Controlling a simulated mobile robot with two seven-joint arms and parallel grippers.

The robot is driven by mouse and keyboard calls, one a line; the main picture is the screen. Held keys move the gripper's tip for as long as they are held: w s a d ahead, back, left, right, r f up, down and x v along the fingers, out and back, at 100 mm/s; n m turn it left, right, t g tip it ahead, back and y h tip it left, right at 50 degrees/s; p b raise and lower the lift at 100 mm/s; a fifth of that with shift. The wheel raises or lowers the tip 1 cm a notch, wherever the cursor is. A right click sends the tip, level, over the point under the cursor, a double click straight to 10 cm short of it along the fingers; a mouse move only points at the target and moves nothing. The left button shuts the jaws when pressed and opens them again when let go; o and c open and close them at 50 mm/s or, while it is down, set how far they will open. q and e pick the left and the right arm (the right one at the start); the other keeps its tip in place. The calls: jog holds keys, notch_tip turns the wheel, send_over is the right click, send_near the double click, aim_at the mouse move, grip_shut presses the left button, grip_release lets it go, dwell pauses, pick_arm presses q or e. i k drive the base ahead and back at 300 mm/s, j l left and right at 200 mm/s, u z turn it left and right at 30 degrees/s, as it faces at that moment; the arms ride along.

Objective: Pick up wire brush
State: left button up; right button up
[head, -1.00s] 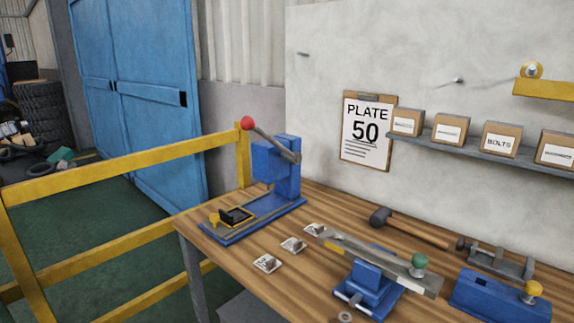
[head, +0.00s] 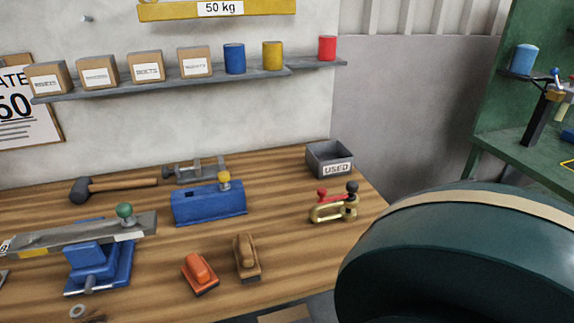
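Two small hand tools with block-like handles lie on the wooden workbench (head: 300,215) near its front edge. One has a brown wooden handle (head: 246,256); the other has an orange handle (head: 200,270) and lies just left of it. Both have a darker underside. The brown one looks like a brush, but I cannot make out wire bristles on either. Neither of my grippers is in view.
Behind them stand a blue fixture (head: 208,204) and a grey clamp (head: 195,170). A mallet (head: 110,187), a blue vise-like device (head: 92,262), a red-handled tool (head: 335,207) and a grey USED bin (head: 330,160) share the bench. A large dark green rounded shape fills the lower right.

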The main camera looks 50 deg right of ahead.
aim_at(249, 270)
jog(key=z, duration=1.25)
